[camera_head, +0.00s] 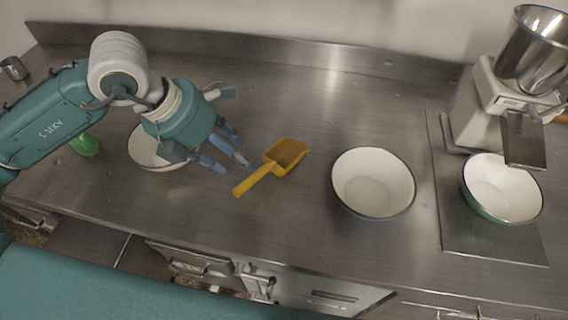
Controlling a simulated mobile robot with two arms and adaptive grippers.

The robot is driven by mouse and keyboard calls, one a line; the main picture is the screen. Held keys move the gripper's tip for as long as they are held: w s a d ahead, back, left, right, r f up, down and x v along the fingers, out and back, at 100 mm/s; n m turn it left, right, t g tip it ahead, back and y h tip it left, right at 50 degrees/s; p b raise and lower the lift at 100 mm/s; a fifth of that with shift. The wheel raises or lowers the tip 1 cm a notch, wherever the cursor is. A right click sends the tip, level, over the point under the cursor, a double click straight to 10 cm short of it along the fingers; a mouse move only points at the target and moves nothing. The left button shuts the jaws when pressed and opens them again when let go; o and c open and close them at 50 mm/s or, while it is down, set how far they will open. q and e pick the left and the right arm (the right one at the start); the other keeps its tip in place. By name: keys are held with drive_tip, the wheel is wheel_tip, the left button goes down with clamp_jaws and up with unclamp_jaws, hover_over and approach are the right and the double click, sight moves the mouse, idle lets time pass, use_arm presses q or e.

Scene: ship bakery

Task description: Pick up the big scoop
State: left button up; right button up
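A yellow scoop (286,153) lies on the steel counter near the middle of the head view. Its handle points toward the front left and its pan toward the back right. My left gripper (229,157) is just left of the scoop, above the counter, with its blue-tipped fingers spread and nothing between them. The fingertips are close to the handle but do not appear to hold it. My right gripper is not in view.
A white bowl (152,152) is partly hidden behind my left gripper. A green object (86,146) lies farther left, partly covered by my arm. Another white bowl (373,181) stands right of the scoop. A green-sided bowl (502,188) stands beneath a machine (484,108) at the right.

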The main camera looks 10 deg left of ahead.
sight(256, 173)
use_arm(q)
drive_tip(key=p+x, duration=0.1)
drive_tip(key=x, duration=0.3)
drive_tip(key=shift+d+f, duration=0.1)
drive_tip(key=shift+f, duration=0.3)
drive_tip(key=shift+w+d+f+p, duration=0.25)
drive_tip(key=shift+f+p, duration=0.05)
drive_tip(key=shift+f, duration=0.2)
drive_tip(key=p+x, duration=0.2)
drive_tip(key=x, duration=0.2)
drive_tip(key=shift+w+f, duration=0.1)
drive_tip(key=shift+w, duration=0.05)
drive_tip(key=shift+d+f, duration=0.1)
drive_tip(key=shift+f, duration=0.2)
drive_tip(key=c, duration=1.1)
clamp_jaws()
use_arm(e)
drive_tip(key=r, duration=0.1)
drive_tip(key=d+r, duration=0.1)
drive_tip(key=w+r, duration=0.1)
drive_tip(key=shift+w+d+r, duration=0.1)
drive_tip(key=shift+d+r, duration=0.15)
